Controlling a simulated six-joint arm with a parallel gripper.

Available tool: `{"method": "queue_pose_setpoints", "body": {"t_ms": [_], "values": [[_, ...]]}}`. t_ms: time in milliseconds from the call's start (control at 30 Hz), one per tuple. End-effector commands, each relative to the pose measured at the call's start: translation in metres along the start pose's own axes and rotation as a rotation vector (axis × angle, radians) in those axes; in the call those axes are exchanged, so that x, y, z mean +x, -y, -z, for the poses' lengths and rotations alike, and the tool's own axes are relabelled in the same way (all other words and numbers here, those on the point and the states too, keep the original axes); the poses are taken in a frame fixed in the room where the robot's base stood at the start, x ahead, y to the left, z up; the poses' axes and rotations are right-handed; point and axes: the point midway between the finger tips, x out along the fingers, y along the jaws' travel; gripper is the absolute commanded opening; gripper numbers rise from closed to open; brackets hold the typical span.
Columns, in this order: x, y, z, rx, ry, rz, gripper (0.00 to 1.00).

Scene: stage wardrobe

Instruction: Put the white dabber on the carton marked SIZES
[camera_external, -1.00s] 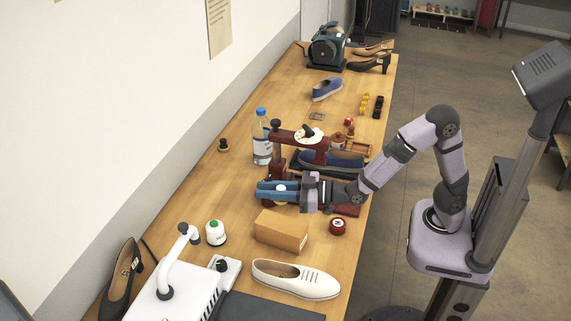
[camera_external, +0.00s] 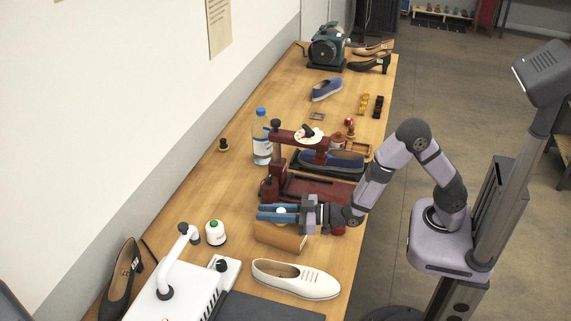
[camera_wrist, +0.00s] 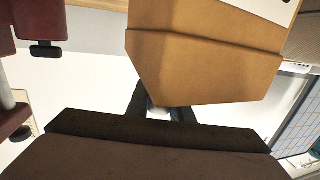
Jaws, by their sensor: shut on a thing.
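My gripper (camera_external: 264,212) is shut on the white dabber (camera_external: 281,210), whose white top shows between the blue fingers in the external view. The fingers hide most of it. The tan carton (camera_external: 280,238) lies on the bench just below my gripper in that view, and the fingers overlap its upper edge. Any gap between dabber and carton cannot be told. In the wrist view the carton (camera_wrist: 205,70) fills the upper middle. No SIZES marking is readable.
A dark red press (camera_external: 275,170) stands behind my gripper. A clear water bottle (camera_external: 262,140) stands further back. Bare wood shows left of the press.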

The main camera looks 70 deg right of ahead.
Motion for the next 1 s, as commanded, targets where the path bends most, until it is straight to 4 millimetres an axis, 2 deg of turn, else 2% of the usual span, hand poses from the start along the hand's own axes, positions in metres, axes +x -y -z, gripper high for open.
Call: {"method": "queue_pose_setpoints", "body": {"t_ms": [500, 533, 600, 1000], "values": [[0.0004, 0.0000, -0.0077, 0.000, -0.002, 0.000, 0.00], [0.0003, -0.0001, -0.0061, 0.000, -0.001, 0.000, 0.27], [0.0003, -0.0001, -0.0059, 0.000, -0.001, 0.000, 0.39], [0.0001, -0.0001, -0.0028, 0.000, -0.001, 0.000, 0.39]]}}
